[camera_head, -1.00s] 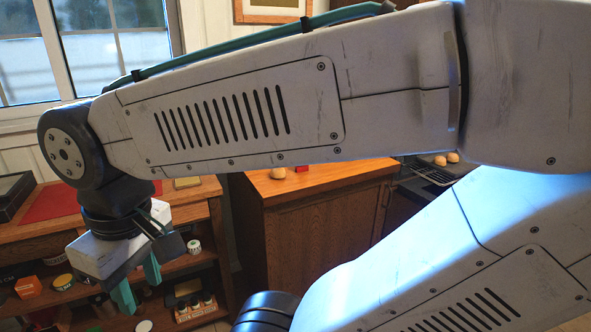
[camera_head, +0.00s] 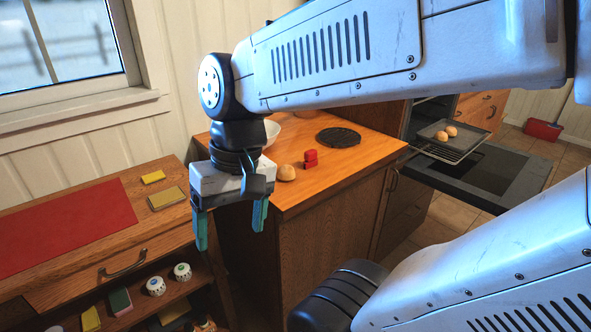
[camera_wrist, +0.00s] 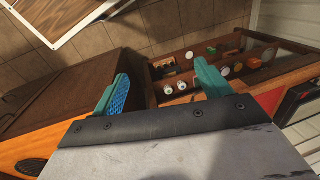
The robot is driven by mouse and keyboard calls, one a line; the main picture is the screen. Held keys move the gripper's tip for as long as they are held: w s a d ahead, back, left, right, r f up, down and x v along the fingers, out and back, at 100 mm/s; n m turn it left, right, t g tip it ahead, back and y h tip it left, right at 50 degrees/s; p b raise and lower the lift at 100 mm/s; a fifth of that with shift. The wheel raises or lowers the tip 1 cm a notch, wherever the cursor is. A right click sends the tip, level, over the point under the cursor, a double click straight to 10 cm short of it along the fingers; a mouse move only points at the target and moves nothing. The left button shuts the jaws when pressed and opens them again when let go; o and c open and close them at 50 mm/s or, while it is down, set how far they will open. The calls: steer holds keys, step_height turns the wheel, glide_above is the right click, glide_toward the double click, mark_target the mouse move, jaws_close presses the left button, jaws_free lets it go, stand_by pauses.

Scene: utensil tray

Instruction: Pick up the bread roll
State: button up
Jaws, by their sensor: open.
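A round tan bread roll (camera_head: 287,173) lies on the wooden counter (camera_head: 330,180), close to the counter's left front part, beside a small red object. In the wrist view my gripper (camera_wrist: 163,85) also shows open with nothing between the fingers. No roll is visible in the wrist view.
A small red object (camera_head: 310,158), a dark round trivet (camera_head: 338,137) and a partly hidden white bowl (camera_head: 272,131) are on the counter. The oven door (camera_head: 490,168) is open at right. A wooden shelf unit with a red mat (camera_head: 65,225) stands at left.

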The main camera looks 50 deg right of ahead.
steer(key=w+d+f+m+y, duration=0.2)
steer(key=w+m+y, duration=0.1)
steer(key=w+m, duration=0.3)
steer(key=m+t, duration=1)
steer(key=m, duration=0.8)
glide_above(292, 171)
steer(key=s+a, duration=0.1)
steer(key=a, duration=1.1)
step_height(292, 171, down, 6)
steer(key=s+d+f+m+t+h, duration=0.1)
steer(key=d+m, duration=0.1)
steer(key=d, duration=0.2)
steer(key=s+d+f+m+t+h, duration=0.1)
steer(key=d+m, duration=0.2)
steer(key=d, duration=0.1)
steer(key=s+d+f+m+h, duration=0.1)
steer(key=d+f+m, duration=0.1)
steer(key=d, duration=0.2)
steer(key=shift+s+d+m+t+h, duration=0.2)
steer(key=shift+s+m+t+h, duration=0.1)
steer(key=shift+s+t+h, duration=0.1)
steer(key=shift+w+d+f, duration=0.15)
steer(key=shift+w+f, duration=0.05)
steer(key=shift+w, duration=0.1)
steer(key=x, duration=0.7)
steer(key=c, duration=1.1)
